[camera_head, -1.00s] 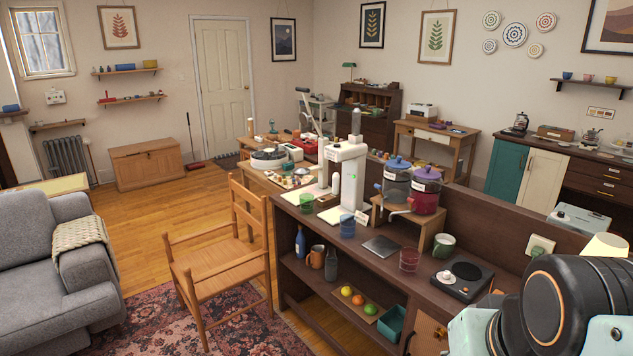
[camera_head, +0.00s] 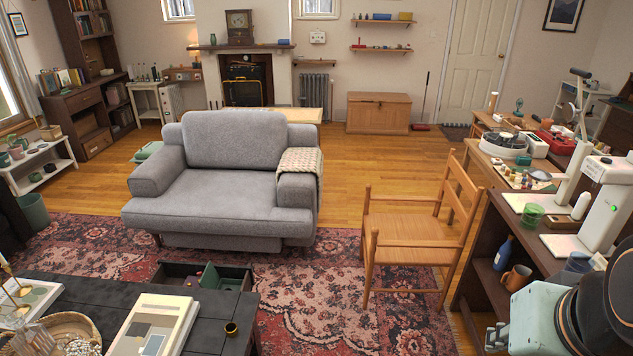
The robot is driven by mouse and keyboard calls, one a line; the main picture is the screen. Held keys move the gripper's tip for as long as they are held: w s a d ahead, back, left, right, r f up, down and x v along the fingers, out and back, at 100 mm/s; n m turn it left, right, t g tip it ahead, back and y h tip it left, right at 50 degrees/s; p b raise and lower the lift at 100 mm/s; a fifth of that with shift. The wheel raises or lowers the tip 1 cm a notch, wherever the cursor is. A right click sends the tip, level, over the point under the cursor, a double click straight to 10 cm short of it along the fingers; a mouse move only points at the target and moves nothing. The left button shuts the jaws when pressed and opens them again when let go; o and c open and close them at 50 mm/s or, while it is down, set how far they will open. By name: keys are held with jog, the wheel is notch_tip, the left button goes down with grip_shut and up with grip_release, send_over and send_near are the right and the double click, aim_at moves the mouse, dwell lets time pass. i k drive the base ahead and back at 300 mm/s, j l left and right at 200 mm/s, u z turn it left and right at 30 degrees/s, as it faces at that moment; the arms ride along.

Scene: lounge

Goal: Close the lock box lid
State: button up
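I cannot single out the lock box for certain in the current head view. A closed wooden chest (camera_head: 378,112) stands against the back wall, and a flat pale box-like object (camera_head: 156,325) lies on the dark table (camera_head: 225,308) at the lower left. I cannot tell whether either is the lock box. Part of my arm shows at the lower right. My gripper's fingertips are not visible.
A grey armchair (camera_head: 228,185) stands on the patterned rug (camera_head: 330,300). A wooden chair (camera_head: 420,225) stands beside the long counter on the right. An open drawer with green and red things (camera_head: 207,277) sits at the dark table's far edge.

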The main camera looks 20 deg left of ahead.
aim_at(210, 278)
jog(key=i+u, duration=0.3)
jog(key=i, duration=0.25)
jog(key=i+u, duration=0.3)
jog(key=i, duration=0.2)
jog(key=i+u, duration=0.4)
jog(key=i+l+u, duration=0.15)
jog(key=i+u, duration=0.25)
jog(key=i, duration=0.15)
jog(key=i+u, duration=0.35)
jog(key=u, duration=0.15)
jog(key=i+l+u, duration=0.25)
jog(key=u, duration=0.2)
jog(key=i, duration=0.05)
